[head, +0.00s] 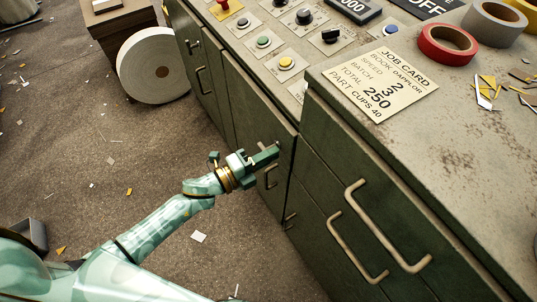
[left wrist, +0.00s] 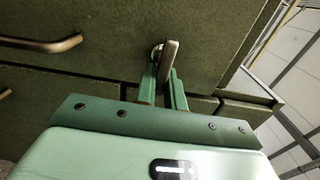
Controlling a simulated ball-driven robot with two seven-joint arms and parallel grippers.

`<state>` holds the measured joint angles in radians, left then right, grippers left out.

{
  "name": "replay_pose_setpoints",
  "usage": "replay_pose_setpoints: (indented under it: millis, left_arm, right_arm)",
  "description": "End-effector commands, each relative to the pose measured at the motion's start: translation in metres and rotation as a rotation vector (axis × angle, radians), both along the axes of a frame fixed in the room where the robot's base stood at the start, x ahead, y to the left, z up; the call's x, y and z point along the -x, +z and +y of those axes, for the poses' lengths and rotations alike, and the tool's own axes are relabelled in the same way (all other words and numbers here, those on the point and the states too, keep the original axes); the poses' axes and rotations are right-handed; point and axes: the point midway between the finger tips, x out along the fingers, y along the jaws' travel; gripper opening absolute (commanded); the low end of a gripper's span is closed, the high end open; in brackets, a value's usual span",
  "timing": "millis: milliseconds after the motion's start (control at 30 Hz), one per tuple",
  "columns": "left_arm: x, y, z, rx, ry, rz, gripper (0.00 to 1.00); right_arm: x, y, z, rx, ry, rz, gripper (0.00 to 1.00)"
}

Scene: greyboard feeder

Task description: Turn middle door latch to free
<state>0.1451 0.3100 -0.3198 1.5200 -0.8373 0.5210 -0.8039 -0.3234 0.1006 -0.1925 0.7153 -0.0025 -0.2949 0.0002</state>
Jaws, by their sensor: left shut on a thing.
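My left gripper (head: 268,154) reaches in from the left to the dark green middle door (head: 243,112) of the cabinet. In the left wrist view, its two green fingers (left wrist: 163,84) are on either side of a metal latch (left wrist: 170,58) on the door face and shut on it. The latch's lever stands slightly tilted in that view, with a round pivot beside its upper part. In the head view the gripper mostly hides the latch. My right gripper is not in view.
Drawer handles (head: 352,250) stick out on the cabinet at the right. The console above has buttons, a job card (head: 380,82) and tape rolls (head: 447,45). A large white roll (head: 155,66) stands at the upper left. The littered floor at the left is mostly free.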

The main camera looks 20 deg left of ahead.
Motion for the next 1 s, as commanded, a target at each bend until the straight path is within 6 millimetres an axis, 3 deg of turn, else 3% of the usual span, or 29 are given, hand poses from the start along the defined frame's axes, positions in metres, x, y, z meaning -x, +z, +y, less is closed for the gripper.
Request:
replay_pose_setpoints:
  millis: [33, 133, 667, 833, 1000]
  left_arm:
    - [-0.002, -0.002, 0.004, -0.011, 0.009, 0.0, 0.0]
    - [-0.002, -0.001, 0.004, -0.009, 0.009, 0.0, 0.33]
    - [0.003, 0.001, 0.004, -0.002, 0.003, 0.0, 0.33]
    - [0.026, 0.002, 0.022, -0.003, 0.004, 0.001, 0.33]
    - [0.063, 0.002, 0.051, -0.005, 0.005, 0.001, 0.33]
  right_arm:
    - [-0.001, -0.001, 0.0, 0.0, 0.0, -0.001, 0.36]
    - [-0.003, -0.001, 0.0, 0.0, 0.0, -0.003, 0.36]
    - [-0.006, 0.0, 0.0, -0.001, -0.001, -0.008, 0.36]
    - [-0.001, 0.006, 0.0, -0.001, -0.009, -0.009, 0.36]
    - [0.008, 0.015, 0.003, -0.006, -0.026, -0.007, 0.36]
